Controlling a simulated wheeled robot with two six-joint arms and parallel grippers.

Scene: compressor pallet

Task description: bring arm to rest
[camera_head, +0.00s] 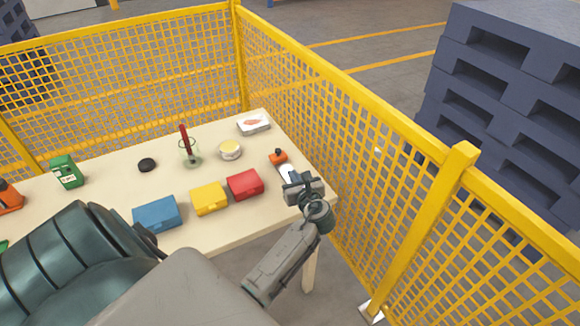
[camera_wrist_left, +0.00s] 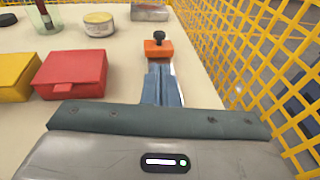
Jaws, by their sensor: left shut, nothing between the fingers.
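My left gripper (camera_head: 290,179) is over the right end of the cream table (camera_head: 185,205). In the left wrist view its fingers (camera_wrist_left: 161,82) are together, with nothing seen between them. They point toward a small orange block with a black knob (camera_wrist_left: 158,47), which also shows in the head view (camera_head: 278,157). The fingers look apart from the block. A pale flat item (camera_head: 287,170) lies partly hidden behind the gripper. My right gripper is not in view.
A red box (camera_head: 245,184), a yellow box (camera_head: 209,198) and a blue box (camera_head: 156,213) stand left of the gripper. Behind are a round tin (camera_head: 230,150) and a glass jar (camera_head: 191,158). Yellow mesh fencing (camera_head: 345,150) runs close along the table's right side.

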